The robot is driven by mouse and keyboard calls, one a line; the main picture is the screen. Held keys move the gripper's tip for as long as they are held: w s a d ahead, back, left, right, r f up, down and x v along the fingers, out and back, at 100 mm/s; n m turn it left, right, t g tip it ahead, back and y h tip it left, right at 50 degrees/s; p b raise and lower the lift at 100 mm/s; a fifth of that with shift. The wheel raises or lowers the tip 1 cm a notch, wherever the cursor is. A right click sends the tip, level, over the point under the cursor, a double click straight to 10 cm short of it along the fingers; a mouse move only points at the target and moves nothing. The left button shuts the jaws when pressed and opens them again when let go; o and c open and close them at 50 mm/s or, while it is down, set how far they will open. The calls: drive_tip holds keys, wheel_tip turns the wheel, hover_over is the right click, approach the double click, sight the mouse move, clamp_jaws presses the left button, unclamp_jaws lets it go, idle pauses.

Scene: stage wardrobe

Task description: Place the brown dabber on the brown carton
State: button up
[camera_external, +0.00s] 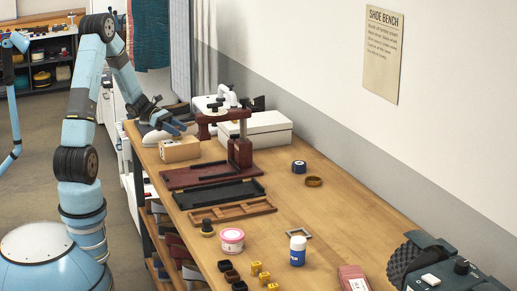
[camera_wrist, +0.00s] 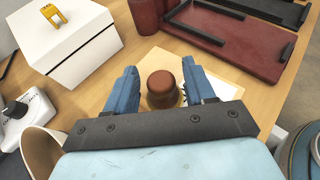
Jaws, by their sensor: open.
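The brown dabber (camera_wrist: 162,84) has a rounded reddish-brown knob above a yellowish lower part. In the wrist view it stands upright between my gripper's two blue fingers, with the pale top of the brown carton (camera_wrist: 172,58) around and beneath it. My gripper (camera_wrist: 162,92) is open, one finger on each side of the dabber; I cannot tell whether either touches it. In the external view my gripper (camera_external: 172,128) is low over the carton (camera_external: 180,151), at the far left of the bench. The dabber is not clearly visible there.
A dark red stand and tray (camera_external: 205,174) is just in front of the carton. A white box (camera_external: 262,131) stands behind, with a yellow clip (camera_wrist: 54,14) on it. A black tray (camera_external: 220,194), jars and small blocks lie nearer.

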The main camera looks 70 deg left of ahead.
drive_tip(key=v, duration=1.2)
drive_tip(key=s+d+r+m+g+y, duration=0.1)
drive_tip(key=d+r+m+g, duration=0.2)
drive_tip(key=d, duration=0.5)
drive_tip(key=d+r+m+g+y, duration=0.1)
drive_tip(key=d+r+m+g, duration=0.15)
drive_tip(key=d+m, duration=0.4)
drive_tip(key=s+d+r+m+g+y, duration=0.15)
drive_tip(key=d+r+m, duration=0.25)
drive_tip(key=d, duration=0.5)
drive_tip(key=s+d+r+m+t+y, duration=0.3)
drive_tip(key=s+d+r+m+y, duration=0.3)
drive_tip(key=s+d+m, duration=0.4)
drive_tip(key=d+m, duration=0.1)
drive_tip(key=m, duration=0.3)
drive_tip(key=shift+s+d, duration=0.25)
drive_tip(key=shift+s, duration=0.15)
